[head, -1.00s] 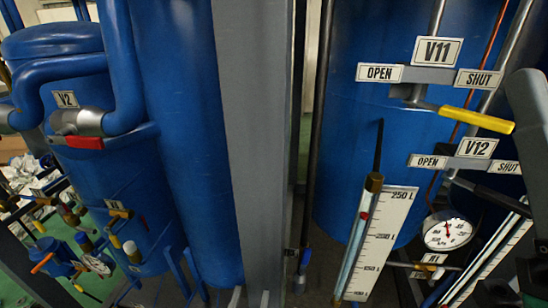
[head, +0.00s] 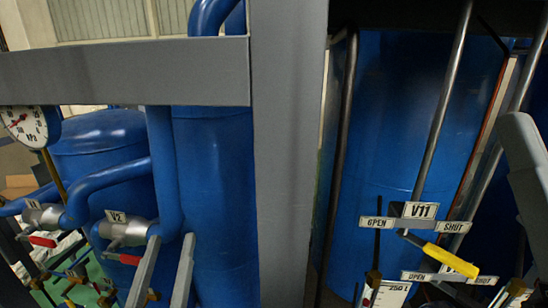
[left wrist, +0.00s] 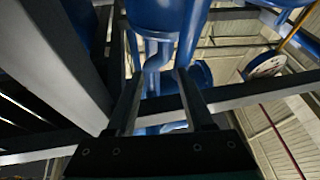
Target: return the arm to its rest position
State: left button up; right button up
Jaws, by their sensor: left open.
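My left gripper (head: 172,240) rises from the bottom edge of the head view, left of the grey upright post. Its two pale fingers stand apart with nothing between them. In the left wrist view the left gripper (left wrist: 159,76) points up at blue pipework, also empty. In the head view its fingers overlap the lower part of blue pipes near the V2 valve (head: 124,232); I cannot tell whether they touch.
A grey post (head: 290,160) and crossbar (head: 120,72) frame the view. A pressure gauge (head: 22,122) is at the far left. A blue tank (head: 385,130) stands behind the V11 plate (head: 420,211) and its yellow handle (head: 450,259). A grey beam (left wrist: 250,95) crosses the left wrist view.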

pick_arm(q)
jog(key=s+a+r+t+h+p, duration=0.1)
jog(key=s+r+p, duration=0.2)
jog(key=r, duration=0.8)
jog(key=s+a+r+m+t+h+p, duration=0.1)
jog(key=s+r+p, duration=0.3)
jog(key=r, duration=0.8)
jog(key=s+a+r+m+t+h+p, duration=0.1)
jog(key=s+r+t+p, duration=0.2)
jog(key=r, duration=0.8)
jog(key=shift+s+r+p, duration=0.25)
jog(key=shift+p, duration=0.5)
pick_arm(e)
notch_tip(320, 180, up, 15)
jog(key=shift+f, duration=0.2)
